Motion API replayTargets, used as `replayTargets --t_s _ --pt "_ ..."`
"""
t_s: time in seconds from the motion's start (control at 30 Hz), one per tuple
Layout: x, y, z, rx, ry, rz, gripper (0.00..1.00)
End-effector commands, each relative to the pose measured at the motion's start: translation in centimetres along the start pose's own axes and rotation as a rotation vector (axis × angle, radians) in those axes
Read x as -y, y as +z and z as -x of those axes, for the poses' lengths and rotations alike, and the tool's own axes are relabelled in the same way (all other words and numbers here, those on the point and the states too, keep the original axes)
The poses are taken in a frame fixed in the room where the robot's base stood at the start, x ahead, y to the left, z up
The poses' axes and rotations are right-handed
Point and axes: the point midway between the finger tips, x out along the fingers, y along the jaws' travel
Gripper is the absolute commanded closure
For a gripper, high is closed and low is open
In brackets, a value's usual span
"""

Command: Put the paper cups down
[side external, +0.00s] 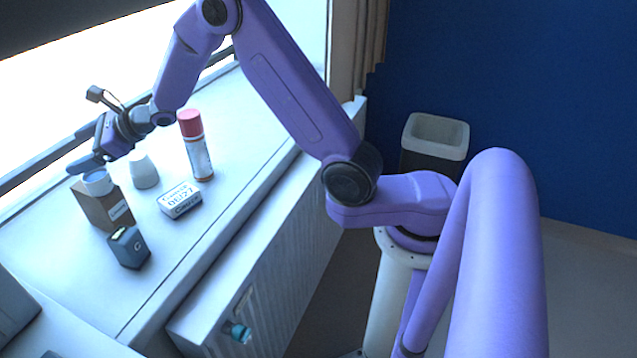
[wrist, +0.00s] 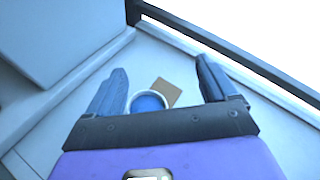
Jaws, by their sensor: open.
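A paper cup with a white rim and blue inside (side external: 98,183) is upright at the top of a brown cardboard box (side external: 104,209) on the sill. In the wrist view the cup (wrist: 148,101) lies between the finger bases, with a corner of the box (wrist: 168,91) beyond it. A white tapered object, perhaps an upturned cup (side external: 144,171), stands on the sill to its right. My gripper (side external: 86,165) is just above the blue-lined cup. Its fingers (wrist: 161,72) are open and apart, with a gap on both sides of the cup. The cup's lower part is hidden in the wrist view.
A red-capped spray can (side external: 198,150), a white labelled carton (side external: 180,200) and a dark small box (side external: 128,247) stand on the windowsill (side external: 80,285). The window frame runs close behind. A radiator (side external: 265,270) is below the front edge. A bin (side external: 435,140) stands on the floor.

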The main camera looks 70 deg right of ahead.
Motion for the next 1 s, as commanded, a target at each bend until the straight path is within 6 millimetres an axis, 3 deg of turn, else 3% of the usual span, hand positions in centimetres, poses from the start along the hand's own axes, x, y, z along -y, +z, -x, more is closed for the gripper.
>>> replayTargets --t_s 0.2,0.47,0.7,1.0 --pt "-8.0 4.2 1.9 0.080 0.293 0.321 0.14" --pt "-16.8 5.8 7.6 0.196 0.625 0.709 0.14" --pt "-22.7 4.5 15.4 0.320 0.910 1.074 0.14" --pt "-26.2 0.1 26.3 0.492 1.230 1.549 0.14"
